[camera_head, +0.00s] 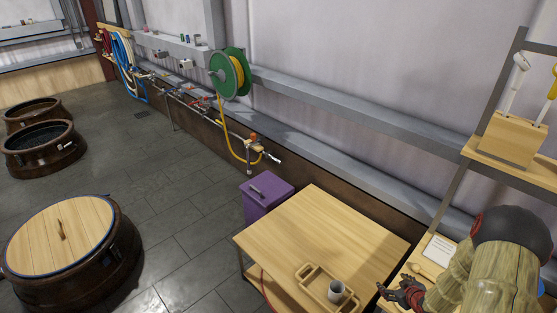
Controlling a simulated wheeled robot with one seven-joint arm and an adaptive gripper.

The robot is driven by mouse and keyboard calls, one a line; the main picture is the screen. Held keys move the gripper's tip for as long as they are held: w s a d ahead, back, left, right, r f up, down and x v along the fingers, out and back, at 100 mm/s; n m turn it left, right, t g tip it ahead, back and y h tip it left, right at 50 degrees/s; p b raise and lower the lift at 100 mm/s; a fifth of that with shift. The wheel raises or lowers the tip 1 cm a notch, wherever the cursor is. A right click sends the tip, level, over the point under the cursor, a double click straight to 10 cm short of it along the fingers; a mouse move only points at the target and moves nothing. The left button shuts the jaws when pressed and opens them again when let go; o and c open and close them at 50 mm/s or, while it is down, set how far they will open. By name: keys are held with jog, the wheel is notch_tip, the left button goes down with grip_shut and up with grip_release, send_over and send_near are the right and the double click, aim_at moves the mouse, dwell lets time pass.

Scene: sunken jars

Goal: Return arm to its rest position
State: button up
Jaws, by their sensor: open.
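My gripper (402,293) is at the lower right, at the end of my arm (500,265), which comes in from the right edge. Its dark fingers point left, near the right edge of the wooden table (308,232). It is open, and I see nothing between its fingers. A wooden tray (309,284) with a handle lies on the table to the left of my gripper. A grey cup (337,291) stands at the tray's right end, apart from my gripper.
A wooden shelf unit (471,155) stands close behind my arm, with a wooden block (510,138) on it. A purple bin (266,196) stands behind the table. A lidded jar (60,236) is at the left. Tiled floor (178,215) between jar and table is clear.

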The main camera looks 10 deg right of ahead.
jog(key=w+a+r+g+h+b, duration=0.15)
jog(key=w+r, duration=0.25)
jog(key=r, duration=0.9)
jog(key=s+a+r+m+b, duration=0.25)
jog(key=a+r, duration=0.55)
jog(key=r, duration=0.5)
jog(key=s+a+r, duration=0.3)
jog(key=s+a, duration=0.3)
jog(key=s, duration=0.1)
jog(key=s+a+r+g+y+b, duration=0.1)
jog(key=s+a+r, duration=0.3)
jog(key=s+a, duration=0.3)
jog(key=s+a+r+m+g+y+b, duration=0.1)
jog(key=s+a+r, duration=0.2)
jog(key=s+a, duration=0.4)
jog(key=shift+s+a+r, duration=0.2)
jog(key=shift+s+r, duration=0.05)
jog(key=shift+s, duration=1)
jog(key=shift+y, duration=0.25)
jog(key=shift+c, duration=0.8)
